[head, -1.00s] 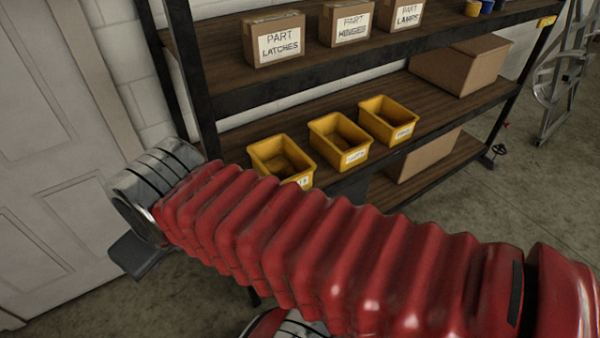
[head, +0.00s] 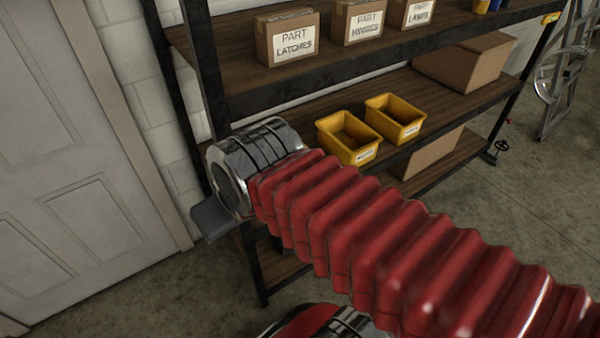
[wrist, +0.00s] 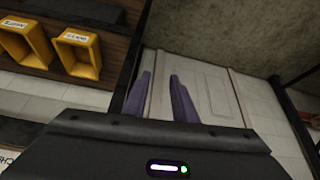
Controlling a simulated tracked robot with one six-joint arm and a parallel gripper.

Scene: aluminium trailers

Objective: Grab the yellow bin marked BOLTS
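My gripper (wrist: 160,88) shows in the wrist view as two purple fingers, apart, with nothing between them and a white door behind. In the head view its fingers are not visible. The wrist view shows two yellow bins at upper left with upside-down labels. The nearer-to-centre yellow bin (wrist: 81,55) has small lettering that seems to read BOLTS. It lies left of my fingers, apart from them. The other yellow bin (wrist: 25,42) has a label that is hard to read.
Cardboard boxes (head: 287,38) labelled PART stand above. A dark shelf post (head: 205,75) stands near my wrist. A white door (head: 75,130) is at left.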

